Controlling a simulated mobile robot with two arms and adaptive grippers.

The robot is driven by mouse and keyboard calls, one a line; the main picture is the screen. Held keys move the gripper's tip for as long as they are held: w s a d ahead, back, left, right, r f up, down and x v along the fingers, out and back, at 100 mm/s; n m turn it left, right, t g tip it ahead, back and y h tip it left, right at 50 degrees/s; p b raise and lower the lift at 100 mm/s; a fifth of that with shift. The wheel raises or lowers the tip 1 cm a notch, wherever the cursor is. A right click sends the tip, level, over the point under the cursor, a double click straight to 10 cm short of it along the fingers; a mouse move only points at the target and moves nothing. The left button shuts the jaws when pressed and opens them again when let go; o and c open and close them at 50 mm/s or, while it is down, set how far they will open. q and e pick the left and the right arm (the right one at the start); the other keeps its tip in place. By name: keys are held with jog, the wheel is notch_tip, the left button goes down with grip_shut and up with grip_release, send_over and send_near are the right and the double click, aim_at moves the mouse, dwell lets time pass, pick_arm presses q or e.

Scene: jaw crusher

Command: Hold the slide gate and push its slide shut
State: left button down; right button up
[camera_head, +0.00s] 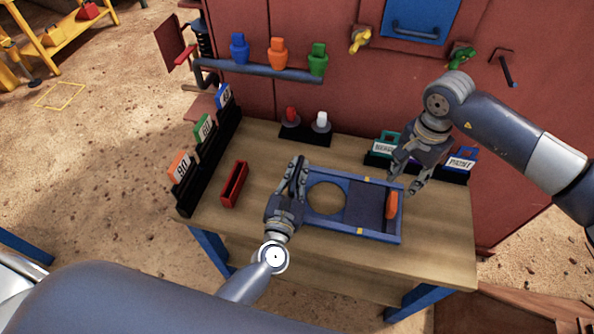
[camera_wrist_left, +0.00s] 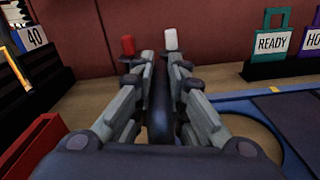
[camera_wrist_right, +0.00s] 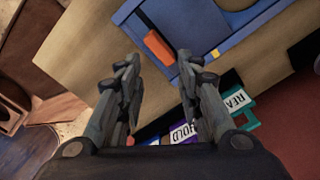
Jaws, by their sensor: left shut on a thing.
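The slide gate (camera_head: 385,237) lies flat on the wooden table, a blue frame with a round opening at its left. Its dark slide (camera_head: 364,208) covers the part right of the opening, with an orange handle (camera_head: 392,205) near the right end. My left gripper (camera_head: 298,168) is at the gate's left end, shut on a dark upright bar (camera_wrist_left: 160,105). My right gripper (camera_head: 405,186) is open and empty, above the table beside the gate's right end. In the right wrist view the orange handle (camera_wrist_right: 158,48) shows just beyond the open fingertips.
A red tray (camera_head: 233,185) and numbered tags (camera_head: 181,167) stand left of the gate. Red and white knobs (camera_head: 321,122) and a rack of word tags (camera_head: 461,163) stand behind. The table front is clear.

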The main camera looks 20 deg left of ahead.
aim_at(394, 201)
jog(key=shift+o, duration=0.4)
notch_tip(394, 201, down, 11)
jog(key=n, duration=0.7)
dwell(0.3)
jog(key=shift+c, duration=0.6)
grip_shut()
